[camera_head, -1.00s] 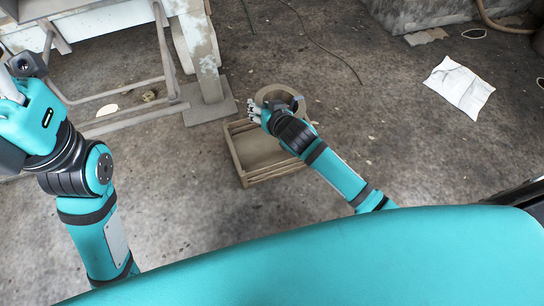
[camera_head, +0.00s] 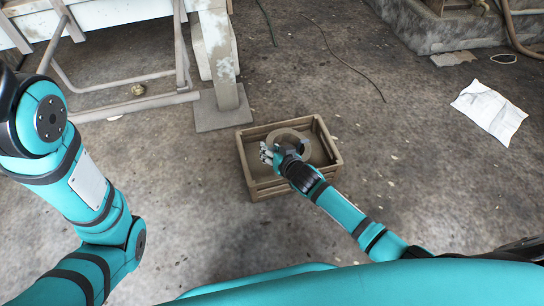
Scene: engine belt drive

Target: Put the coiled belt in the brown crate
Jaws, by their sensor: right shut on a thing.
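The coiled belt (camera_head: 283,133) is a grey-brown ring in the head view. It appears within the outline of the brown crate (camera_head: 268,190), a slatted wooden box on the floor. My right gripper (camera_head: 267,153) is shut on the belt at its near left side, over the crate. Whether the belt touches the crate floor cannot be told. The gripper hides part of the belt and of the crate's inside. My left arm stands at the left, and its gripper is outside the picture.
A metal post with a foot plate (camera_head: 222,110) stands just behind the crate at its left. A pipe frame (camera_head: 135,105) is at the upper left. A white sheet (camera_head: 489,110) lies at the right, and thin cables lie behind. The floor right of the crate is clear.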

